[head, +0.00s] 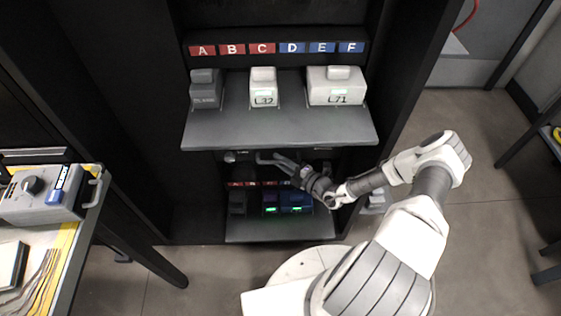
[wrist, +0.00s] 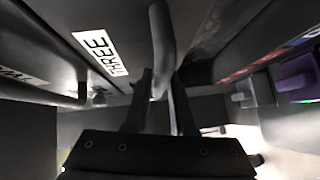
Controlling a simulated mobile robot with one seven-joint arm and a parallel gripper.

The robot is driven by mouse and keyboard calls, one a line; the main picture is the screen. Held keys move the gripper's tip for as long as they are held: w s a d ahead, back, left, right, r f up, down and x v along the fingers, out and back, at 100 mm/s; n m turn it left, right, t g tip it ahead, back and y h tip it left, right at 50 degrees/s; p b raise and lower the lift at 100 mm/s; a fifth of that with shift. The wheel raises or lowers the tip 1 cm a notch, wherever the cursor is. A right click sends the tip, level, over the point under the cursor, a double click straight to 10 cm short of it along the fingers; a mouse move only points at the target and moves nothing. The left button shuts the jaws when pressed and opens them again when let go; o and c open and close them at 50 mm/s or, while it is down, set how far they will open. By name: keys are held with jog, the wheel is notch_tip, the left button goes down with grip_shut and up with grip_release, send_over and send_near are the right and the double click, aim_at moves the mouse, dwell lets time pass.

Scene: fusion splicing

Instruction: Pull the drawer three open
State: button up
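Drawer three has a dark front with a white THREE label (wrist: 100,52) in the wrist view. Its grey bar handle (wrist: 162,40) runs down between the fingers of my gripper (wrist: 162,82). The fingers are close together, one on each side of the bar, and look shut on it. In the head view my gripper (head: 277,160) reaches in under the shelf, at the drawer handle. The shelf hides most of the drawer fronts there, so I cannot tell whether drawer three is out at all.
Drawer two's label (wrist: 20,78) and another handle (wrist: 45,94) are at the left in the wrist view. The grey shelf (head: 280,125) above carries several grey devices under letter labels. A lower shelf (head: 280,229) holds dark modules. A workbench (head: 62,238) stands at the left.

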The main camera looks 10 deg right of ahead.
grip_shut()
dwell(1.1)
